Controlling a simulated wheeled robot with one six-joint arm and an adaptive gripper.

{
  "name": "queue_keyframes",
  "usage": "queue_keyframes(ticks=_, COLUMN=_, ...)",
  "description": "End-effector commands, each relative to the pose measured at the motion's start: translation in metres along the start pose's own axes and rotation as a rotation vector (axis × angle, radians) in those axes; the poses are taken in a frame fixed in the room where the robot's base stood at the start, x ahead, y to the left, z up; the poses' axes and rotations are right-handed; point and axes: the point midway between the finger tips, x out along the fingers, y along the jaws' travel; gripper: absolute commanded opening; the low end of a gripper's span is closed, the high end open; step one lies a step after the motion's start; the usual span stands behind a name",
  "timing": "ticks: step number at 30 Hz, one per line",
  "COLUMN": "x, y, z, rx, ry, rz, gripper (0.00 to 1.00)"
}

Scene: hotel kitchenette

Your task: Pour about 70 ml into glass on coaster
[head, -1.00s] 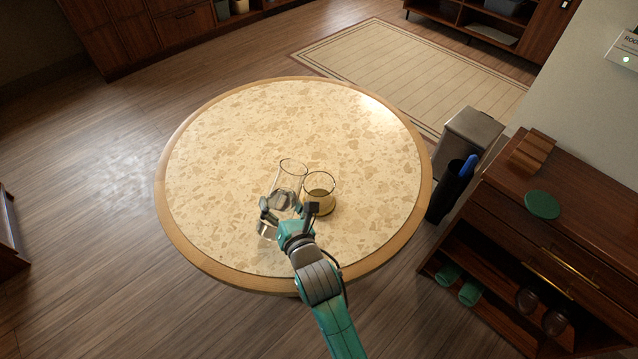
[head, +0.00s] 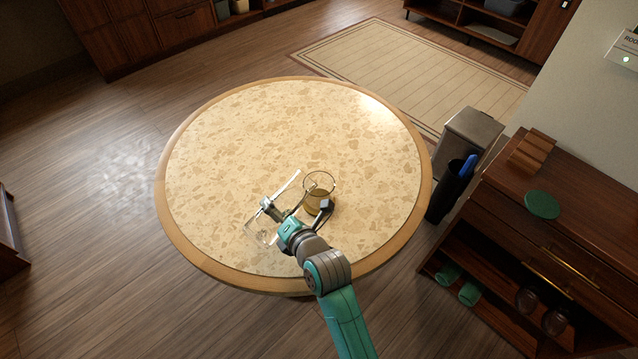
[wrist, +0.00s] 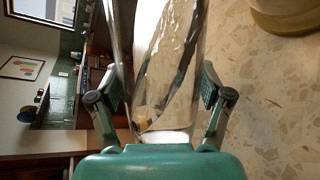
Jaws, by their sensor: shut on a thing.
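My gripper (head: 297,210) is shut on a clear glass carafe (head: 262,232), held over the front middle of the round table. The carafe is strongly tilted, its mouth beside the drinking glass at the upper right. It fills the middle of the wrist view (wrist: 160,60), between my fingers. The clear drinking glass (head: 319,184) stands upright, with a tan-yellow lower part; I cannot tell liquid from coaster there. Part of a round tan base shows at the wrist view's top right (wrist: 288,14). I cannot make out a stream or the liquid level.
The round table (head: 240,130) is otherwise clear, with a wooden rim. A dark cabinet (head: 500,205) at the right bears a green disc (head: 542,204) and a wooden rack (head: 533,150). A grey bin (head: 470,130) and a dark holder (head: 447,190) stand between them.

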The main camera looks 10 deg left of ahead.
Motion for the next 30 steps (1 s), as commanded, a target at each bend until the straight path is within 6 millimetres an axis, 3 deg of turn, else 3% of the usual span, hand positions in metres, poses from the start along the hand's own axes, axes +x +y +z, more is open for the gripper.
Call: queue_keyframes(ticks=30, x=-0.006, y=0.017, z=0.01, rx=0.172, ry=0.06, rz=0.006, gripper=0.08)
